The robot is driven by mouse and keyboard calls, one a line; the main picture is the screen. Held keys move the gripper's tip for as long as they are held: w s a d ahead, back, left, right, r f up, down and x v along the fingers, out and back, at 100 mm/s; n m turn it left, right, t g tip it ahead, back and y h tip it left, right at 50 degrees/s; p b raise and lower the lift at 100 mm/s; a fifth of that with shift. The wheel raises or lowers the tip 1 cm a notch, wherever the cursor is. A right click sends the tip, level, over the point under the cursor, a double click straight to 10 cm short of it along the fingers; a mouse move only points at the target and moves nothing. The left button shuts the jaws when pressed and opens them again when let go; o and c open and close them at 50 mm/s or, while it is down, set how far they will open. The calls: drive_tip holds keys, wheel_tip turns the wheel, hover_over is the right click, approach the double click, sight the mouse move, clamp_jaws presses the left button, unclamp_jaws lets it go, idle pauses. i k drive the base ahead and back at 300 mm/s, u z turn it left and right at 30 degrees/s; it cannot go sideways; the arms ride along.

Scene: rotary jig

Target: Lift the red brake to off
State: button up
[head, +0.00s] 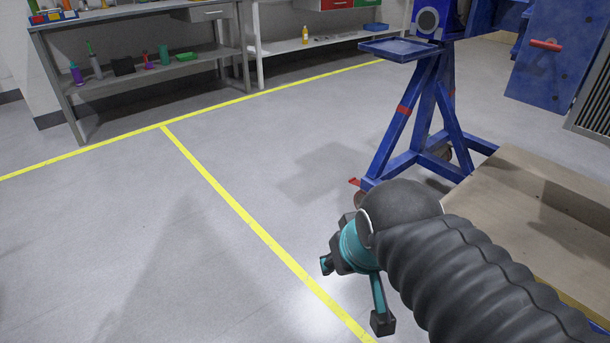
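A small red lever (355,182) sticks out at the near left foot of the blue rotary jig stand (391,140), just above a caster, and looks like the brake. Its exact tilt is too small to tell. My gripper (353,293), teal and black, is in front of and below the lever in the picture, apart from it. Its two fingers are spread wide and nothing is between them. My dark arm hides part of the near caster and the floor by it.
A wooden-topped platform (490,195) stands right of my arm. A blue panel with a red handle (546,45) is at the upper right. Shelving benches (160,80) line the back. Yellow lines (225,195) cross the open grey floor at left.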

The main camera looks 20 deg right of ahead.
sight(353, 181)
drive_tip(key=u, duration=0.65)
drive_tip(key=i, duration=1.65)
drive_tip(key=z, duration=0.75)
drive_tip(key=i, duration=1.25)
drive_tip(key=z, duration=1)
